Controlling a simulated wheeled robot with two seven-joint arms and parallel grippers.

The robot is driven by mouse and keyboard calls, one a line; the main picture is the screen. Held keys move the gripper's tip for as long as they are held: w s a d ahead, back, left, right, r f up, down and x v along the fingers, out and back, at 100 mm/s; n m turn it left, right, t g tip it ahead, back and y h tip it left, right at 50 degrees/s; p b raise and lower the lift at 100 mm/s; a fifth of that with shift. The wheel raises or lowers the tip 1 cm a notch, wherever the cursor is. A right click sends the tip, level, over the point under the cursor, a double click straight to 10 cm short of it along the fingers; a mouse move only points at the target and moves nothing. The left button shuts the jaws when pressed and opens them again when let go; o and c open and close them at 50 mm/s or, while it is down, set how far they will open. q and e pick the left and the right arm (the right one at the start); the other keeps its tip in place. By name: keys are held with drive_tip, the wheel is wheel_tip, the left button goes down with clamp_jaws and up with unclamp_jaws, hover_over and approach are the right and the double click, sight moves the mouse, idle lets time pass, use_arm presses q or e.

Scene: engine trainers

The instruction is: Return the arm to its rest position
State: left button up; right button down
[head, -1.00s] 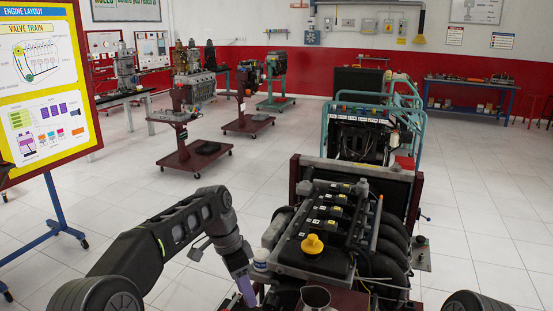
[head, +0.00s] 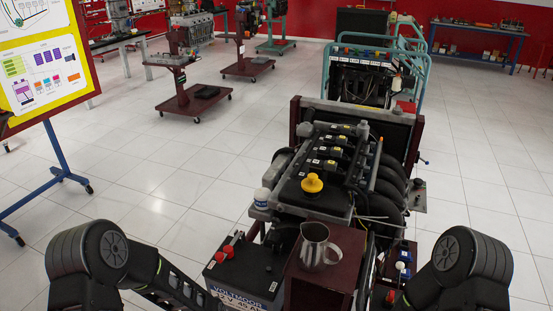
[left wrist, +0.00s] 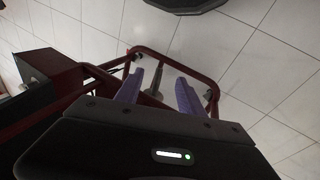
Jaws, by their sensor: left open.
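My left arm (head: 165,275) is folded low at the bottom left of the head view, and its gripper is out of that picture. In the left wrist view my left gripper (left wrist: 158,88) has two purple fingers spread apart with nothing between them. It points down over the dark red stand frame (left wrist: 200,66) and the white tiled floor. My right arm (head: 465,270) shows only as a dark joint and link at the bottom right of the head view. Its gripper is not in view.
The engine (head: 335,165) with its yellow oil cap (head: 312,184) stands ahead. A metal jug (head: 314,247) sits on a dark red block, beside a battery (head: 245,272). A white bottle (head: 262,198) stands at the engine's left. The floor (head: 180,210) to the left is clear.

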use_arm(q)
drive_tip(key=s+f+n, duration=0.2)
drive_tip(key=s+n, duration=0.2)
drive_tip(key=s, duration=1)
drive_tip(key=shift+a+n+t, duration=0.3)
drive_tip(key=shift+a, duration=0.1)
drive_tip(key=shift+s+f, duration=0.1)
